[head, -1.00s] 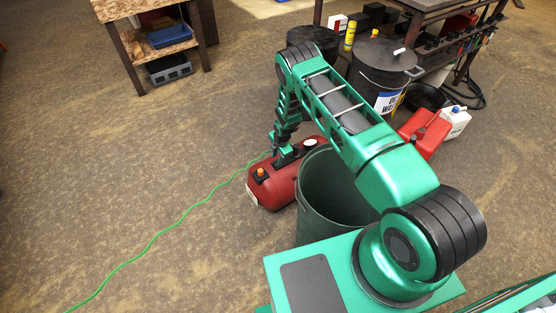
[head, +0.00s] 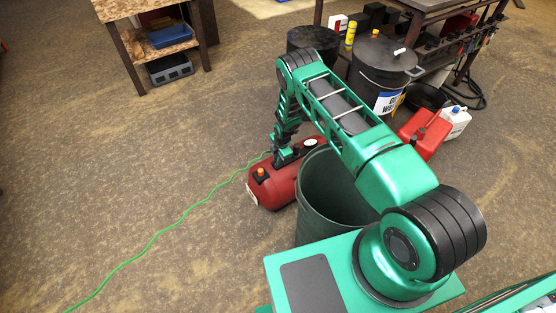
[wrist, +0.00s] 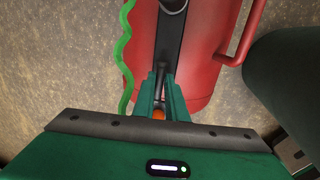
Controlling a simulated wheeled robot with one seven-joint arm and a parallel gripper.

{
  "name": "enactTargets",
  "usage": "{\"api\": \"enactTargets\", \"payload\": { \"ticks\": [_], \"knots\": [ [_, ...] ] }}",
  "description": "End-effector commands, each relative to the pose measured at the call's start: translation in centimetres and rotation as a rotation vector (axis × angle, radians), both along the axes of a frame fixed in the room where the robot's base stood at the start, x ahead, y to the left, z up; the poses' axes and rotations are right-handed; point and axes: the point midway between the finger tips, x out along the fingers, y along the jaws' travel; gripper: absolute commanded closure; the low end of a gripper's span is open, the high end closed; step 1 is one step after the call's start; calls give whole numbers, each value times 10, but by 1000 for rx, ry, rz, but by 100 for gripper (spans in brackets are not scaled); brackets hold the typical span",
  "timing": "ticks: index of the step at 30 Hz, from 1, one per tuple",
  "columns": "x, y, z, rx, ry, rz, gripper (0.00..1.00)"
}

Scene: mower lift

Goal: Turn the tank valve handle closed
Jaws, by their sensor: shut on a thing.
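The red tank (head: 274,193) lies on its side on the floor in the head view, with an orange-topped fitting (head: 260,173) at its near end. My gripper (head: 281,158) is down at the top of the tank. In the wrist view the red tank (wrist: 200,65) lies beneath my gripper (wrist: 160,76). The green fingers are close together around a thin dark piece, which appears to be the valve handle (wrist: 160,68). Orange shows between the fingers lower down. The fingers hide much of the handle, so its angle is hard to tell.
A green open bin (head: 318,190) stands close to the right of the tank. A green hose (head: 160,233) runs across the floor to the left. Red and white containers (head: 428,135) and a lidded black drum (head: 378,75) stand beyond.

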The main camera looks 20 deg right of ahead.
Motion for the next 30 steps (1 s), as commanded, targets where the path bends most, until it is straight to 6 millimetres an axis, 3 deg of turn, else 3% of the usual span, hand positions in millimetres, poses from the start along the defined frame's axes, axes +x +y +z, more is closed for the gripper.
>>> {"api": "enactTargets", "payload": {
  "ticks": [11,30],
  "knots": [
    [5,4,3,0,-13,-218,100],
    [8,9,4,6,-17,-823,100]
  ]
}}
